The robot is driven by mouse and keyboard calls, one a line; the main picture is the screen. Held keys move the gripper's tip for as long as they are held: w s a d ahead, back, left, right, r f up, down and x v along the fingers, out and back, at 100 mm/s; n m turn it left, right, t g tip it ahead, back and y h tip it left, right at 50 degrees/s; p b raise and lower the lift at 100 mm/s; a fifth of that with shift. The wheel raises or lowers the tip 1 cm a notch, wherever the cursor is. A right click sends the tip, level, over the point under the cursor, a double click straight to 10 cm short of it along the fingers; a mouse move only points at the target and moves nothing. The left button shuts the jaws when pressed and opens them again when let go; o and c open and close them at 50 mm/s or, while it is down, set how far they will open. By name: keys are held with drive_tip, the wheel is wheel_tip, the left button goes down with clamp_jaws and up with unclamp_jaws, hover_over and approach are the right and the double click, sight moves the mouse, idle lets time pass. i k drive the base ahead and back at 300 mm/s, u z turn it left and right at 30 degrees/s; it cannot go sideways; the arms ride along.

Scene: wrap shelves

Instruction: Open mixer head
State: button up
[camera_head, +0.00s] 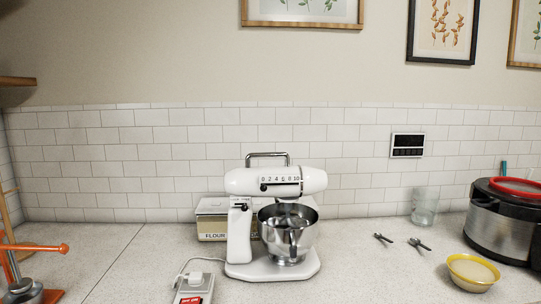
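A white stand mixer (238,240) stands on the counter in the middle of the view, side on. Its head (235,182) is level, lying over a shiny metal bowl (289,237), with a metal handle (268,156) on top and a number scale and small dark knob on the side. The beater reaches down into the bowl and is mostly hidden. Another small dark lever (240,204) sits on the upright column. My gripper is not in view.
A flour tin (212,228) stands behind the mixer, and a corded white device (195,288) lies in front left. An orange lever tool (35,247) is far left. A glass (425,207), yellow bowl (473,269) and large cooker (497,235) are right.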

sight(242, 184)
drive_tip(key=u, duration=0.9)
drive_tip(key=i, duration=0.65)
drive_tip(key=z, duration=0.05)
